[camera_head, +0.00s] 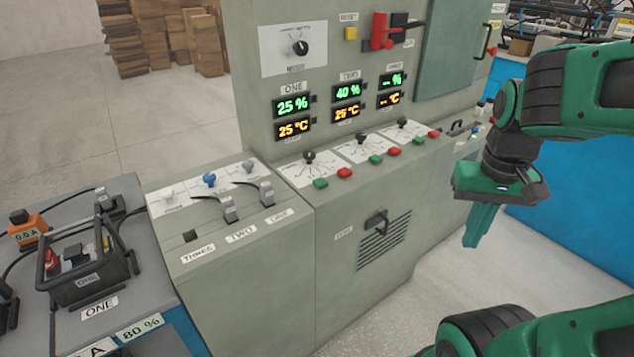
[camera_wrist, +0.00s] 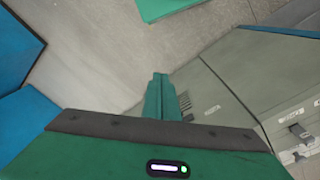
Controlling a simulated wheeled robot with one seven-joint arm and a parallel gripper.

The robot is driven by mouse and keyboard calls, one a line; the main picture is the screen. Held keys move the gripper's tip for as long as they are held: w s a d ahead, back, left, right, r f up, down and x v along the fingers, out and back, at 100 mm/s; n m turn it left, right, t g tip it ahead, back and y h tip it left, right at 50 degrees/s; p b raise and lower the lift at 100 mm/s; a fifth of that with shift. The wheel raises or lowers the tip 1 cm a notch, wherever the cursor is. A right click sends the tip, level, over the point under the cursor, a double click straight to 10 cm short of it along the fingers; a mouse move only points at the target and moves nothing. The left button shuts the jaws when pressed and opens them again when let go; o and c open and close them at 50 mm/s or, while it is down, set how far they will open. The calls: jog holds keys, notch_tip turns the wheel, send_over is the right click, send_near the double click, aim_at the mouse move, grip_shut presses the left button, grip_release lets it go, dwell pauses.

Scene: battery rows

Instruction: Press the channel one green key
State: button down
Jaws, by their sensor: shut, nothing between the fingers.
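The channel one green key (camera_head: 320,183) sits on the sloped front ledge of the grey cabinet (camera_head: 335,225), under the display labelled ONE (camera_head: 292,105). A red key (camera_head: 345,173) is just to its right, and a dial (camera_head: 310,157) stands behind it. My gripper (camera_head: 472,242) is shut and empty, pointing down in front of the cabinet's right part, well to the right of the key and apart from it. In the wrist view the closed green fingers (camera_wrist: 160,82) show over the floor and the cabinet side. The key cannot be made out there.
Channel two's green key (camera_head: 376,160) and channel three's green key (camera_head: 418,141) lie farther right, each beside a red key. A lower console (camera_head: 230,225) with levers adjoins at left. A battery (camera_head: 85,270) stands on a bench. Floor before the cabinet is clear.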

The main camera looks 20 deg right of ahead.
jog(key=w+n+t+h, duration=0.1)
jog(key=w+n+h, duration=0.1)
jog(key=w, duration=0.7)
notch_tip(320, 180, up, 4)
jog(key=f+n+t+h, duration=0.1)
jog(key=n+t+h, duration=0.1)
jog(key=n+t, duration=0.5)
send_over(320, 183)
jog(key=shift+a+r, duration=0.15)
jog(key=shift+r, duration=0.1)
jog(key=shift+s+f, duration=0.1)
jog(key=shift+f, duration=4.3)
jog(key=shift+f, duration=0.1)
jog(key=shift+f, duration=0.25)
